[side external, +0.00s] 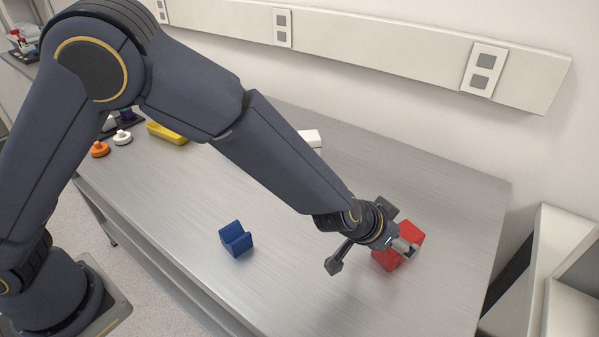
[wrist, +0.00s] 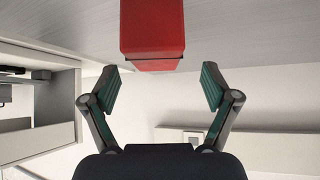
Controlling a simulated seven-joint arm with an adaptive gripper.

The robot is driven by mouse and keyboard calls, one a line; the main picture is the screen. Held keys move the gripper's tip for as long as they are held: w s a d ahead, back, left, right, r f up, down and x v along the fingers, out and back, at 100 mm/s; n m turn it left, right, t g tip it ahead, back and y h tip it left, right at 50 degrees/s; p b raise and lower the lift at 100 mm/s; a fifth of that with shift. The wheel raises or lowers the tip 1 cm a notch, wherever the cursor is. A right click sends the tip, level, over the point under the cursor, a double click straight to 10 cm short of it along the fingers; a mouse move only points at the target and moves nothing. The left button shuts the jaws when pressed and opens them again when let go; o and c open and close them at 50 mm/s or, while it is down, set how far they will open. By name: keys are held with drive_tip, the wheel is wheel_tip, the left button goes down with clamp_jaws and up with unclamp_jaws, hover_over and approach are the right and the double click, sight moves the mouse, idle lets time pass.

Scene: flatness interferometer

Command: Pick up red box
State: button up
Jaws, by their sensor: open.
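The red box (side external: 385,256) stands on the metal table near its right end. My gripper (side external: 372,262) is at the box in the side view and partly covers it. In the wrist view the red box (wrist: 152,36) shows at the top middle, just beyond the gap between the fingertips. My gripper (wrist: 162,88) is open there, with its two green-padded fingers spread apart and nothing between them. Whether a finger touches the box cannot be told.
A yellow tray (side external: 167,133), a white knob (side external: 122,137) and an orange knob (side external: 100,149) are at the far left. A white object (side external: 311,138) stands near the back. A wall rail (side external: 380,45) runs behind.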

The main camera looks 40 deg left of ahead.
sight(405, 238)
drive_tip(key=shift+d+x, duration=0.15)
drive_tip(key=shift+x, duration=1.45)
drive_tip(key=shift+d+x, duration=0.1)
drive_tip(key=shift+x, duration=1.45)
drive_tip(key=shift+s, duration=0.1)
drive_tip(key=c, duration=1.3)
drive_tip(key=shift+r, duration=0.1)
drive_tip(key=shift+c, duration=0.2)
